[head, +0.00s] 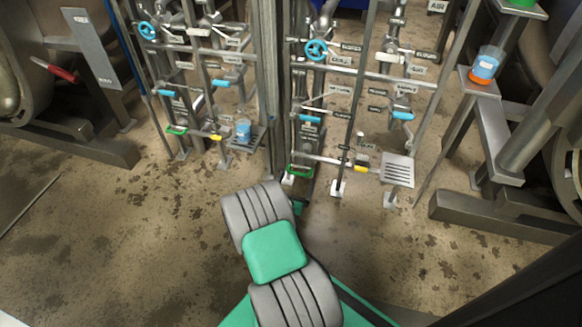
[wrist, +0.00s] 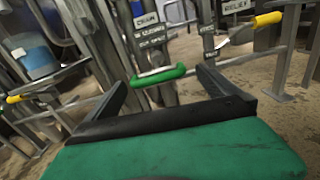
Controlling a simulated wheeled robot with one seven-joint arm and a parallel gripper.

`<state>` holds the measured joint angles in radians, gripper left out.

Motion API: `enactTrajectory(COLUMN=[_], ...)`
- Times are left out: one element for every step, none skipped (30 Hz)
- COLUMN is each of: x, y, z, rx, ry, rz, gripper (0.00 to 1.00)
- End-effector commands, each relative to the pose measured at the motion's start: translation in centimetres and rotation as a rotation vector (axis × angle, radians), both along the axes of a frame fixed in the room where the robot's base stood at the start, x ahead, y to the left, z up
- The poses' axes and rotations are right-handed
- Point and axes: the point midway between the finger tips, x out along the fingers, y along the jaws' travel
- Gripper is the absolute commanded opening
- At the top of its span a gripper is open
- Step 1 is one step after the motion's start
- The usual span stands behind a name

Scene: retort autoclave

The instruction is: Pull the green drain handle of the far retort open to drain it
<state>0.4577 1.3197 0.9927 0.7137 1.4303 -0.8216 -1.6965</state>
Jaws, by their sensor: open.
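A green drain handle (head: 300,171) sits low on the right-hand valve rack in the head view. It also shows in the wrist view (wrist: 158,75), below a DRAIN sign (wrist: 147,20). My gripper (wrist: 161,84) is open and empty, its two dark fingers pointing at this handle. The handle lies crosswise in the gap at the fingertips, with no visible contact. In the head view my gripper (head: 299,205) is mostly hidden behind my arm, just in front of this handle. A second green handle (head: 177,130) is on the left-hand rack.
A yellow handle (wrist: 269,19) is right of my gripper near a RELIEF sign (wrist: 238,5). A slotted shelf (head: 397,170) is at the right rack's foot. A blue container (head: 243,131) stands on the left rack's shelf. Upright posts (head: 270,80) flank the racks. Floor in front is clear.

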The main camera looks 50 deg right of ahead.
Motion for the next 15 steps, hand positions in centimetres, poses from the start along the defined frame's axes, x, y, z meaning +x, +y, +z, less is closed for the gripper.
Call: enactTrajectory(x=[-0.3, -0.4, -0.3, -0.2, -0.1, 0.2, 0.4, 0.6, 0.9, 1.1, 1.2, 1.6, 1.7, 1.9, 2.1], y=[0.3, 0.4, 0.4, 0.3, 0.2, 0.0, -0.2, -0.5, -0.8, -1.1, -1.5, -2.0, -2.4, -2.7, -3.2], z=[-0.6, -0.7, -0.8, -0.8, -0.8, -0.9, -1.0, -1.0, -1.1, -1.1, -1.0, -1.1, -1.1, -1.2, -1.1], rx=[-0.018, -0.026, -0.033, -0.035, -0.035, -0.035, -0.034, -0.034, -0.034, -0.033, -0.033, -0.033, -0.032, -0.032, -0.032], ry=[0.030, 0.042, 0.051, 0.053, 0.053, 0.053, 0.052, 0.052, 0.051, 0.050, 0.050, 0.048, 0.049, 0.049, 0.049], rz=[0.013, 0.019, 0.025, 0.027, 0.028, 0.029, 0.031, 0.032, 0.035, 0.036, 0.036, 0.037, 0.037, 0.037, 0.037], gripper=[1.00, 1.00, 1.00, 1.00, 1.00, 1.00, 1.00, 1.00, 1.00, 1.00, 1.00, 1.00, 1.00, 1.00, 1.00])
